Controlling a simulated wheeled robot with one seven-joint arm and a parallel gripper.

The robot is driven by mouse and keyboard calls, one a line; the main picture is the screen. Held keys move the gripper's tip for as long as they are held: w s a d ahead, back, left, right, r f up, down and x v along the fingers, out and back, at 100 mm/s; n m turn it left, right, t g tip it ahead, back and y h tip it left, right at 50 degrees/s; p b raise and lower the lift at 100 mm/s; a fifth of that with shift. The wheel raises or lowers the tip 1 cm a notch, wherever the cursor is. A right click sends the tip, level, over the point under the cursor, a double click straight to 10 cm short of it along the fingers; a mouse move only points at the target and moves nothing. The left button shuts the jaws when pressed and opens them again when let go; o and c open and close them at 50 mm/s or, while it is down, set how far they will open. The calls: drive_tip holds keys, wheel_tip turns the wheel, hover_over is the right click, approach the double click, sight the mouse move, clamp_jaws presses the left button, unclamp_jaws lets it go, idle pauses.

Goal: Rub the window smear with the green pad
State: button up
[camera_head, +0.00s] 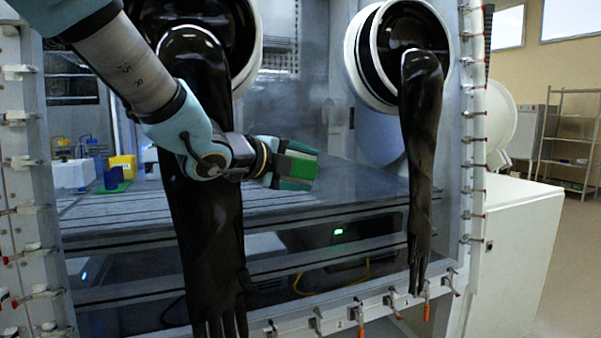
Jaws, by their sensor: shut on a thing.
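My gripper (282,165) is in the middle of the view, between the two black gloves, and its jaws are shut on the green pad (293,167). Part of the pad is hidden by the fingers. The pad is in front of the glovebox window (318,228); I cannot tell whether it touches the pane. I cannot make out the smear for certain; the pane looks hazy and reflective around the gripper, and my arm covers part of it.
A long black glove (205,215) hangs behind my arm, and another glove (424,150) hangs to the right from its white port ring (358,60). Clamps line the window frame. Behind the pane are a yellow box (122,165) and a blue container (111,179).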

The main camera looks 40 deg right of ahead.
sight(310, 170)
drive_tip(key=shift+s, duration=0.1)
drive_tip(key=shift+s+a+r+b, duration=0.1)
drive_tip(key=shift+s+a+b, duration=0.25)
drive_tip(key=shift+s, duration=0.3)
drive_tip(key=shift+s+a+r+b, duration=0.1)
drive_tip(key=shift+s+a+b, duration=0.2)
drive_tip(key=shift+s, duration=0.35)
drive_tip(key=shift+d, duration=0.1)
